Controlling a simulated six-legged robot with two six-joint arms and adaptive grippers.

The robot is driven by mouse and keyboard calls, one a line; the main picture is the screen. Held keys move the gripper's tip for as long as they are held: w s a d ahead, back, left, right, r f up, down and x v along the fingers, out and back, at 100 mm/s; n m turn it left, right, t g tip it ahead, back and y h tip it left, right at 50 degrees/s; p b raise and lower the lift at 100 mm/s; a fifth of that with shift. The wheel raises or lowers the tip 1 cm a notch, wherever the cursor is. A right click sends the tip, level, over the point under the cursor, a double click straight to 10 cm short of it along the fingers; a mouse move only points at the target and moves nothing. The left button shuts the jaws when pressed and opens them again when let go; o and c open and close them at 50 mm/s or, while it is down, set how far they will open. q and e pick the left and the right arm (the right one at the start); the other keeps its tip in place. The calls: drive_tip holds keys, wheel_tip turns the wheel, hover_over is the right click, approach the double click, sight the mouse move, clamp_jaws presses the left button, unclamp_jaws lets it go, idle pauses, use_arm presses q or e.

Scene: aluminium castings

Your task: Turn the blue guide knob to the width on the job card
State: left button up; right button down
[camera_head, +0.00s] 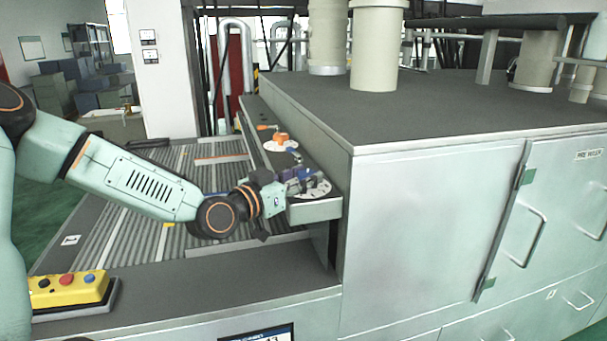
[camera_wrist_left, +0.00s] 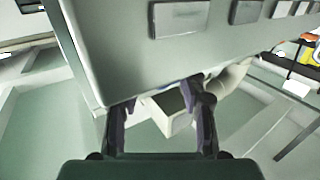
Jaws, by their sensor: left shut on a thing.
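In the head view, my left gripper (camera_head: 300,181) is at the near end of the guide rail, over a white dial plate (camera_head: 322,188). It is shut on the blue guide knob (camera_head: 288,174), which is mostly hidden behind the fingers and wrist. The knob's pointer and the value it stands at cannot be read. In the left wrist view, the two dark purple fingers (camera_wrist_left: 160,116) stand apart below a large pale panel; the knob cannot be made out there. No job card is clearly readable. My right gripper is not in view.
An orange knob (camera_head: 281,139) sits on another white dial farther along the rail. The grey roller bed (camera_head: 150,185) lies left of it. A large grey cabinet (camera_head: 430,220) stands close on the right. A yellow button box (camera_head: 68,290) and a partly cut-off screen (camera_head: 262,334) are in front.

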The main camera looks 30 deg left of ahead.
use_arm(q)
drive_tip(key=shift+r, duration=0.2)
drive_tip(key=o, duration=1.1)
drive_tip(key=shift+s, duration=0.4)
drive_tip(key=shift+o, duration=0.2)
drive_tip(key=shift+w+f, duration=0.15)
drive_tip(key=shift+w, duration=0.2)
